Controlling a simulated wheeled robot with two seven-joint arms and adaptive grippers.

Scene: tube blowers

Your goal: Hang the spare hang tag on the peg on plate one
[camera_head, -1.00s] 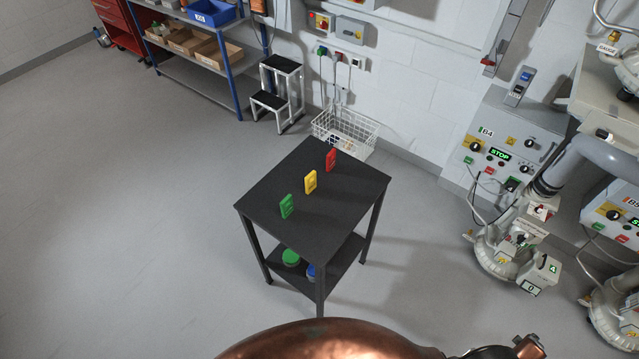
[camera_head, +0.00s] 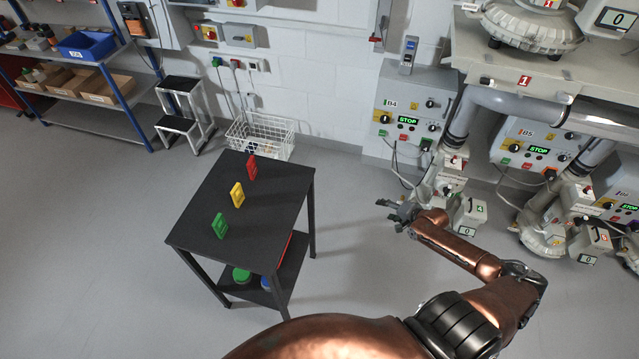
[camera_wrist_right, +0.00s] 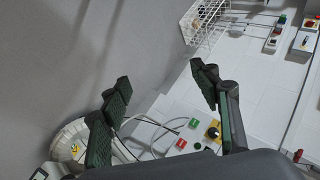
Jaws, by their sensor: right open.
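Three upright tags stand in a row on a black table (camera_head: 275,215): a red tag (camera_head: 252,167), a yellow tag (camera_head: 237,194) and a green tag (camera_head: 219,225). I cannot tell which of them is the spare. A red label marked 1 (camera_head: 524,82) sits on the machine bench at upper right; no peg can be made out there. My right gripper (camera_head: 390,210) is open and empty, right of the table and in front of the B4 unit. In the right wrist view its two fingers (camera_wrist_right: 160,80) are spread with nothing between them. My left gripper is out of view.
The B4 control box (camera_head: 412,115) and thick grey pipes (camera_head: 560,108) stand on the right, with blower units below. A wire basket (camera_head: 260,137) and a black-and-white step stool (camera_head: 183,110) stand by the wall behind the table. Floor left of the table is clear.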

